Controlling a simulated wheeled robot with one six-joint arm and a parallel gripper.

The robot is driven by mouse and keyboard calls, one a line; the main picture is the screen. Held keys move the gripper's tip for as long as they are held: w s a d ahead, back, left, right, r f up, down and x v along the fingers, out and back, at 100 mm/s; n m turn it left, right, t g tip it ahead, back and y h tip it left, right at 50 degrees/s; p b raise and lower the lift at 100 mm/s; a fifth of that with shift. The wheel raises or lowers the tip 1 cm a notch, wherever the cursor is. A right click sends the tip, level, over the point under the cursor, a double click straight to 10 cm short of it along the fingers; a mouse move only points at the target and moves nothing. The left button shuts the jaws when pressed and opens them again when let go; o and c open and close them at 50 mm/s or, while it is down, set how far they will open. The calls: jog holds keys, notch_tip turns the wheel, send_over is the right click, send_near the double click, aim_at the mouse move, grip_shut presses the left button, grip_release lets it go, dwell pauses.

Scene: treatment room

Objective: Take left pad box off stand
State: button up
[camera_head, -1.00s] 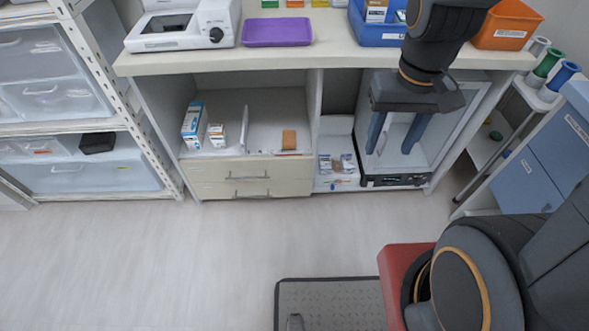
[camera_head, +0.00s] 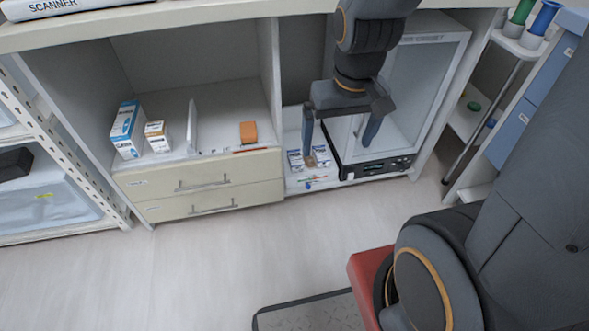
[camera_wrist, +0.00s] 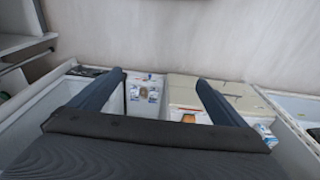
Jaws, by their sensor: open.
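Two small white-and-blue boxes sit side by side low in the open middle compartment. The left pad box (camera_head: 294,159) is in plain sight; the right one (camera_head: 322,157) is partly behind a brown patch or item. They rest on a low white stand (camera_head: 300,182), whose front has small coloured prints or items. My gripper (camera_head: 340,138) is open and empty, pointing down, above and to the right of the boxes, with one finger near the right box. In the wrist view the boxes (camera_wrist: 143,91) show small between the fingers, nearer the left finger.
A divider (camera_head: 268,80) borders the left. Beyond it, drawers (camera_head: 205,190) carry an orange block (camera_head: 248,132) and two upright boxes (camera_head: 128,130). The counter overhangs above.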

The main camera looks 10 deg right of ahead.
jog(key=w+f+b, duration=0.5)
jog(key=f+b, duration=0.3)
jog(key=f, duration=0.2)
jog(key=m+g+y+b, duration=0.2)
jog(key=m+y+b, duration=0.35)
jog(key=m, duration=1.25)
send_near(296, 157)
notch_tip(296, 157, down, 2)
jog(key=a+h+b, duration=0.1)
jog(key=a+b, duration=0.1)
jog(key=shift+w+a+f+b, duration=0.15)
jog(key=shift+f+b, duration=0.1)
jog(key=shift+f, duration=0.5)
jog(key=shift+w+a+f+b, duration=0.1)
jog(key=shift+w+f+b, duration=0.1)
jog(key=shift+f, duration=0.6)
jog(key=b+x, duration=0.1)
jog(key=x, duration=0.2)
jog(key=b+x, duration=0.1)
jog(key=x, duration=0.1)
jog(key=shift+s+a+r+b, duration=0.1)
jog(key=shift+s+a+b, duration=0.05)
jog(key=shift+s+b, duration=0.2)
jog(key=c, duration=1.2)
jog(key=shift+o, duration=0.2)
jog(key=shift+r, duration=0.15)
